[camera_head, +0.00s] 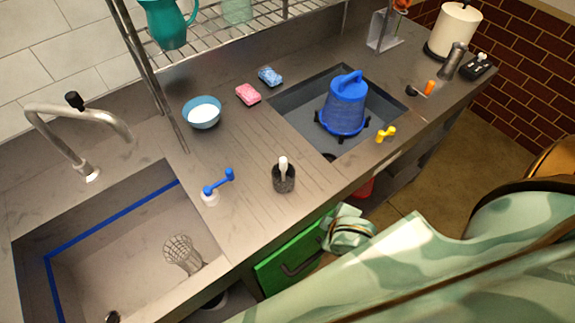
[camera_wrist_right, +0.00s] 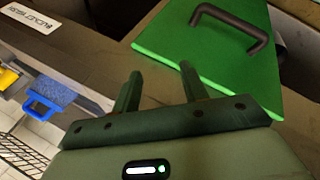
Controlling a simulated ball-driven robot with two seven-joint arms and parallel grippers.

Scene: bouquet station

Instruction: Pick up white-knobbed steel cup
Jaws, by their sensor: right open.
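A small dark grey cup (camera_head: 283,180) with a white knob (camera_head: 283,163) sticking up from it stands on the counter, between the two basins, near the front edge. It looks upright; I take it for the white-knobbed cup. It does not show in the right wrist view. My right gripper (camera_wrist_right: 160,84) is open and empty in the right wrist view, with its fingers pointing toward a green panel (camera_wrist_right: 185,50) with a dark handle (camera_wrist_right: 240,27). The panel also shows below the counter in the head view (camera_head: 285,262). My left gripper is out of view.
A white piece with a blue lever (camera_head: 218,184) stands left of the cup. A blue bucket-shaped thing (camera_head: 346,105) sits in the right basin. A blue bowl (camera_head: 202,113) and two sponges lie farther back.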

